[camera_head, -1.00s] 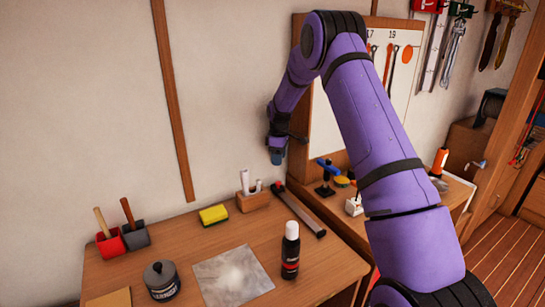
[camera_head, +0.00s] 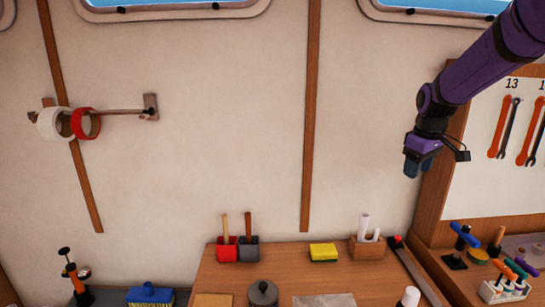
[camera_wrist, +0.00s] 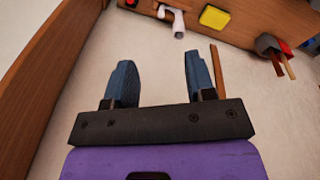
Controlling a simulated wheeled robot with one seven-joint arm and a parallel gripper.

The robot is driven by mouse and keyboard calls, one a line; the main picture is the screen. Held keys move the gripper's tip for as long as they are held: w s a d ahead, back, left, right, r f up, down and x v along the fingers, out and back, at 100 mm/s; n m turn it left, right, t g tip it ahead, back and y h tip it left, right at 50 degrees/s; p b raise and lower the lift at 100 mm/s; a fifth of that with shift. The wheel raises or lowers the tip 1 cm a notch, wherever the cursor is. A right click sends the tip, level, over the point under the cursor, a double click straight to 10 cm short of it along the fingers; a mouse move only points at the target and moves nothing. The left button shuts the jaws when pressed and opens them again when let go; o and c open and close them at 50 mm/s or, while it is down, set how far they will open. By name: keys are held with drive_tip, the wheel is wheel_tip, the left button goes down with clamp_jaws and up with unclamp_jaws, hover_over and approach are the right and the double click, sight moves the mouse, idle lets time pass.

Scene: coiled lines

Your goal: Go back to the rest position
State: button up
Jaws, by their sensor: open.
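My gripper (camera_head: 418,165) hangs in the air at the upper right of the head view, in front of the wall and beside the tool board's left edge. In the wrist view its two blue fingers (camera_wrist: 160,85) are spread apart with nothing between them. My purple arm reaches in from the upper right corner. The gripper is well above the workbench (camera_head: 215,275) and touches nothing that I can see.
The tool board (camera_head: 490,180) stands at right. Tape rolls (camera_head: 68,123) hang at left.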

drive_tip(key=s+a+r+m+t, duration=0.15)
drive_tip(key=s+r, duration=0.25)
drive_tip(key=s, duration=0.4)
drive_tip(key=s+a+r+m, duration=0.1)
drive_tip(key=s+a+r, duration=0.25)
drive_tip(key=s, duration=0.45)
drive_tip(key=s+a+m+t, duration=0.1)
drive_tip(key=s, duration=0.8)
drive_tip(key=s+a+m, duration=0.1)
drive_tip(key=s+m, duration=0.1)
drive_tip(key=s, duration=0.7)
drive_tip(key=shift+a+f+t, duration=0.25)
drive_tip(key=shift+a+t, duration=0.05)
drive_tip(key=shift+t, duration=0.05)
